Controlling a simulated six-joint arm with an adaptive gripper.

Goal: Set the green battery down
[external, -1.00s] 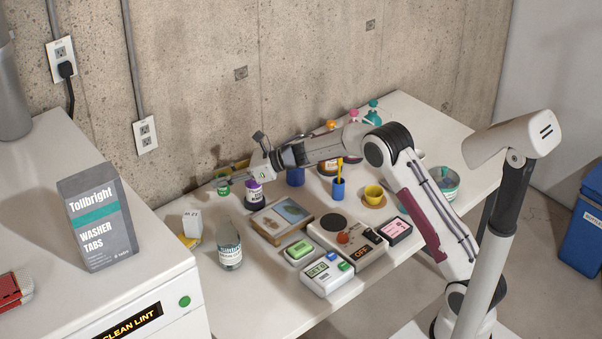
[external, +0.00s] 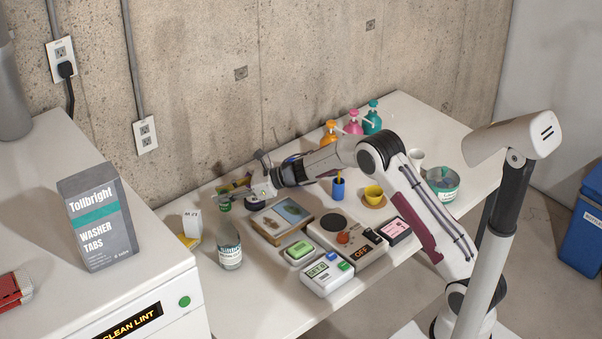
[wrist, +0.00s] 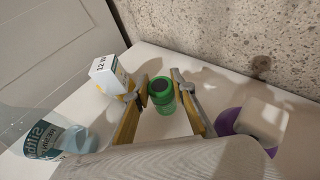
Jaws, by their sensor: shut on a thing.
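The green battery (wrist: 163,98) is a short upright cylinder with a dark round top. It stands between the two yellow-padded fingers of my gripper (wrist: 160,88) in the wrist view. My gripper is shut on it. In the external view the green battery (external: 224,204) shows small below my gripper (external: 232,188), at the back left of the white table (external: 275,305). It is low, at or close to the tabletop; I cannot tell if its base touches.
A purple container with a pale lid (wrist: 262,120) stands close on the right in the wrist view. A small white box (wrist: 108,74) and a clear labelled jar (wrist: 60,135) are to the left. The concrete wall (external: 200,120) is behind. A framed picture (external: 284,218) lies nearby.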

